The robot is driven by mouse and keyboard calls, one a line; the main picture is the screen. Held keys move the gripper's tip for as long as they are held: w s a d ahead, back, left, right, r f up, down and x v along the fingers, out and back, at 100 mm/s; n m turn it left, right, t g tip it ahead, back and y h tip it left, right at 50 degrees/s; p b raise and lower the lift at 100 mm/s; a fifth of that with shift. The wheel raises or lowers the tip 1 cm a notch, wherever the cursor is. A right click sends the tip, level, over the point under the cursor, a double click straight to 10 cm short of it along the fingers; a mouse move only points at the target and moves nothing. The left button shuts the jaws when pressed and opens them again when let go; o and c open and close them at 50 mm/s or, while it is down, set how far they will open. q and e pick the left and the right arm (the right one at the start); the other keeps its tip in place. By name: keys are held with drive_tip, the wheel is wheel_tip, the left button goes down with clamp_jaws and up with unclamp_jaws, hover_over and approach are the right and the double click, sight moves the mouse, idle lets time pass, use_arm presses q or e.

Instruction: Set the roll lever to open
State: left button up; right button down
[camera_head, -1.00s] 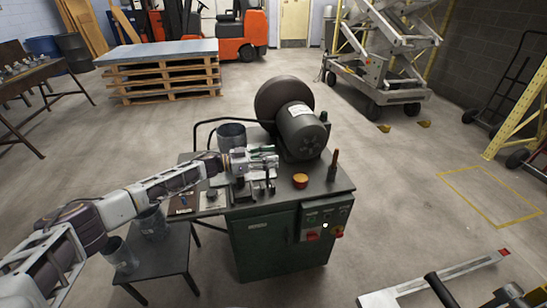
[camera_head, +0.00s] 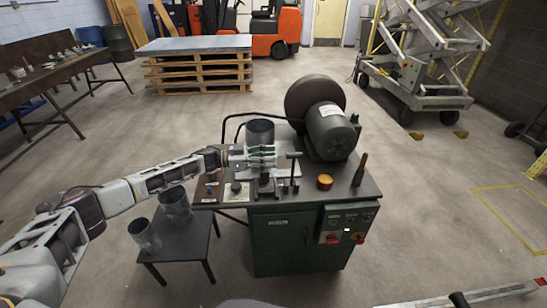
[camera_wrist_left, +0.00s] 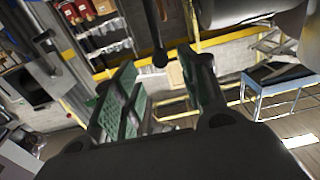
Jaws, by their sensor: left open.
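The forming machine is a dark green cabinet (camera_head: 285,240) with a grey work top. A dark upright lever with a crossbar top (camera_head: 293,172) stands near the middle of the top. Another upright lever with a brown handle (camera_head: 360,170) stands at the right edge. I cannot tell which is the roll lever. My left gripper (camera_head: 268,153) is open and empty over the top, left of the crossbar lever and apart from it. In the left wrist view its green-padded fingers (camera_wrist_left: 163,90) are spread, with a dark ball-ended rod (camera_wrist_left: 160,50) beyond the gap. My right gripper is not visible.
An orange button (camera_head: 325,181) sits on the top, with a motor (camera_head: 333,132) behind it. A metal cylinder (camera_head: 260,133) stands behind my left gripper. A small table (camera_head: 185,245) with two metal cylinders stands left of the machine.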

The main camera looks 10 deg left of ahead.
use_arm(q)
drive_tip(key=c, duration=0.4)
drive_tip(key=shift+s+d+f+m, duration=0.25)
drive_tip(key=shift+s+f+m, duration=0.05)
drive_tip(key=shift+s, duration=0.1)
clamp_jaws()
drive_tip(key=s+m+t+y+p, duration=0.1)
drive_tip(key=s+m+t, duration=0.3)
drive_tip(key=s+m, duration=0.6)
drive_tip(key=shift+s+d+r+m+y, duration=0.25)
drive_tip(key=shift+d+m+y, duration=0.2)
drive_tip(key=shift+m, duration=1.85)
